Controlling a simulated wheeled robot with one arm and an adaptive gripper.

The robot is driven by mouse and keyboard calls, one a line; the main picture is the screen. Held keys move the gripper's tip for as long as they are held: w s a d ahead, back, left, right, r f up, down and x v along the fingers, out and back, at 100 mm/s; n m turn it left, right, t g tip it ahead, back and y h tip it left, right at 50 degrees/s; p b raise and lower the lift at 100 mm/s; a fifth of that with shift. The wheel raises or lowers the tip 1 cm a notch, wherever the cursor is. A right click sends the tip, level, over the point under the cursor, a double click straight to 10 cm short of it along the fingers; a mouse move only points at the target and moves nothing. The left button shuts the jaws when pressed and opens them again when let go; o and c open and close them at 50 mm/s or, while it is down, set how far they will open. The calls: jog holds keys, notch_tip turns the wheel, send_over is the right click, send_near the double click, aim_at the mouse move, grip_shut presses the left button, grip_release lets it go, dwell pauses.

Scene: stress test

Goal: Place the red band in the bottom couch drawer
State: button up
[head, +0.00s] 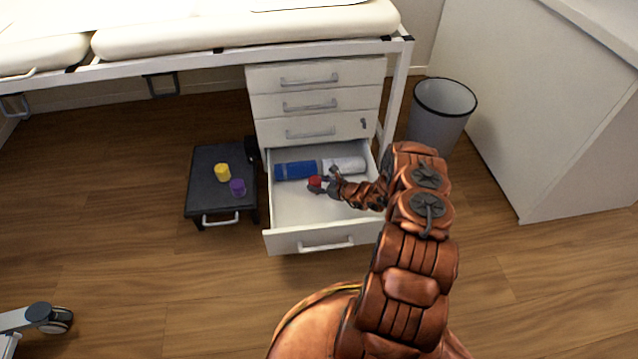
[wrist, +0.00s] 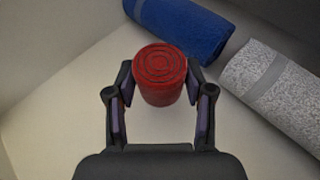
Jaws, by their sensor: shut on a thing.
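The red band (wrist: 160,76) is a rolled red coil, seen from above between my fingers in the wrist view. It also shows in the head view (head: 315,181). My gripper (wrist: 160,100) is shut on it, with a finger touching each side. My gripper (head: 325,184) is over the open bottom drawer (head: 300,208) of the white couch cabinet. The band is above or near the drawer floor; I cannot tell whether it touches. A blue roll (head: 295,170) and a grey-white roll (head: 345,166) lie along the back of the drawer.
Three shut drawers (head: 310,103) are above the open one. A dark step stool (head: 208,190) at left carries a yellow roll (head: 222,172) and a purple roll (head: 238,187). A grey bin (head: 436,115) stands at right. The drawer's front part is clear.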

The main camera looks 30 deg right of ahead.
jog(key=shift+f, duration=0.45)
jog(key=o, duration=1.1)
jog(key=shift+o, duration=0.2)
jog(key=shift+r, duration=0.1)
